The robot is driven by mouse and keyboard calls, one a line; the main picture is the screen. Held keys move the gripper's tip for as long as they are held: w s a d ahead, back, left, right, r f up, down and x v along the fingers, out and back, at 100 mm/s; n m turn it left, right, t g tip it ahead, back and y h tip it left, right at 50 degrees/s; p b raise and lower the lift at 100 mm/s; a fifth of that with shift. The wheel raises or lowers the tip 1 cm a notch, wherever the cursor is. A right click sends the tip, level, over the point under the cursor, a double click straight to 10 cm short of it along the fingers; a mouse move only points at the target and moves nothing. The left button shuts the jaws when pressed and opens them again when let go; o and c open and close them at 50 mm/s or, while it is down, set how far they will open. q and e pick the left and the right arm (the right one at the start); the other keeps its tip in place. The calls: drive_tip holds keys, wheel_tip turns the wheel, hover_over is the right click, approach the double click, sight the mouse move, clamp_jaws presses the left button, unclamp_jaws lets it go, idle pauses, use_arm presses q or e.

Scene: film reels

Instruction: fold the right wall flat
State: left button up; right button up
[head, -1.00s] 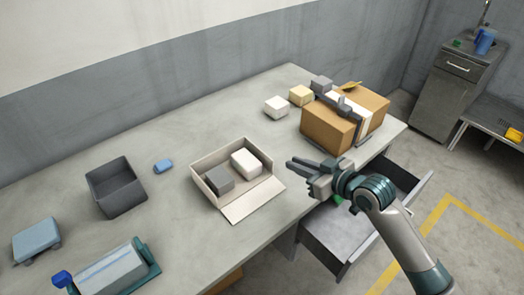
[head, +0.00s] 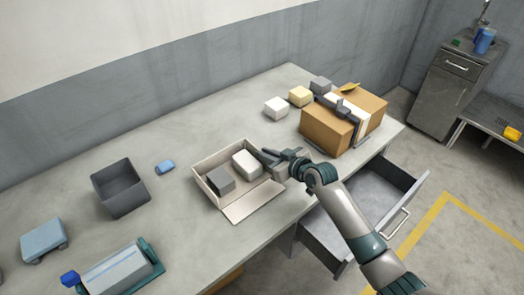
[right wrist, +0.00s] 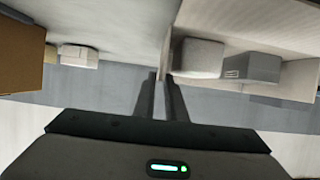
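The open cream box (head: 207,187) stands on the table in the head view. Its front wall (head: 253,203) lies folded down flat on the table. Its right wall (head: 268,177) stands up, partly hidden by my right gripper. A grey block (head: 220,181) and a white block (head: 247,164) are inside. My right gripper (head: 268,155) is at the right wall's far end. In the right wrist view the wall's edge (right wrist: 166,50) lines up with the narrow gap between the fingertips (right wrist: 160,77). I cannot tell whether they pinch it. My left gripper is out of view.
A strapped brown carton (head: 326,131) stands to the right, with small white (head: 276,108) and cream (head: 300,96) blocks beside it. A grey bin (head: 120,188) and a blue block (head: 165,167) are left of the box. An open drawer (head: 345,247) juts out below my right arm.

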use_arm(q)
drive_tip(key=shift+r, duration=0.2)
use_arm(e)
drive_tip(key=shift+x, duration=1.1)
clamp_jaws()
